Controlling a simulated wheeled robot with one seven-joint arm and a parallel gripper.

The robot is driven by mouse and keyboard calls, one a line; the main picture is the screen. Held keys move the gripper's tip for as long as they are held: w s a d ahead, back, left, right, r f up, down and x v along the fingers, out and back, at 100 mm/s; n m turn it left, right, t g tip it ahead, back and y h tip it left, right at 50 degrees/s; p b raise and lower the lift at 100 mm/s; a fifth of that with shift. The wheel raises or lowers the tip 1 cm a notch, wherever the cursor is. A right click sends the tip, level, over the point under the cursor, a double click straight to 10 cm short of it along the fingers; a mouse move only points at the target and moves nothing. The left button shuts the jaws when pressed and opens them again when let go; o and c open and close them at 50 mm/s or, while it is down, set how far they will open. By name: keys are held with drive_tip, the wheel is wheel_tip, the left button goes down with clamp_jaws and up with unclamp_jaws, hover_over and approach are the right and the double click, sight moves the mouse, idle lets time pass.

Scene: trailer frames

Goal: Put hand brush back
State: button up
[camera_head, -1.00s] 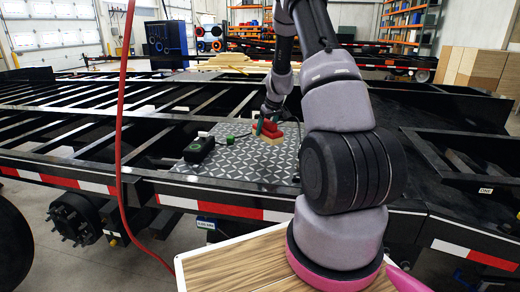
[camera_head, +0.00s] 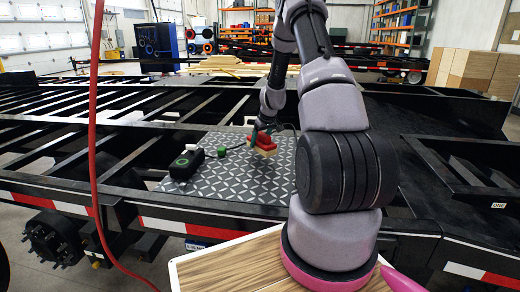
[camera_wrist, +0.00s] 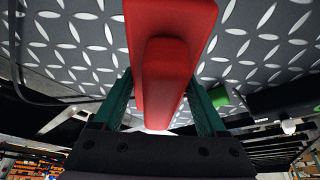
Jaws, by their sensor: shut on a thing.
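The hand brush (camera_head: 262,142) has a red top and a pale bristle side below. It is above the far part of the patterned metal plate (camera_head: 245,182); I cannot tell whether it touches the plate. My gripper (camera_head: 262,130) is shut on it from above. In the wrist view the red brush (camera_wrist: 165,70) fills the middle, between the two green fingers of my gripper (camera_wrist: 160,108). The bristles are hidden in that view.
A black device (camera_head: 186,164) with a green round top and a small green item (camera_head: 221,152) lie on the plate left of the brush. A red hose (camera_head: 93,120) hangs at the left. Black trailer beams (camera_head: 60,185) surround the plate. The plate's front is clear.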

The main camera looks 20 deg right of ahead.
drive_tip(key=shift+f, duration=1.65)
drive_tip(key=shift+f, duration=0.2)
drive_tip(key=o, duration=1.4)
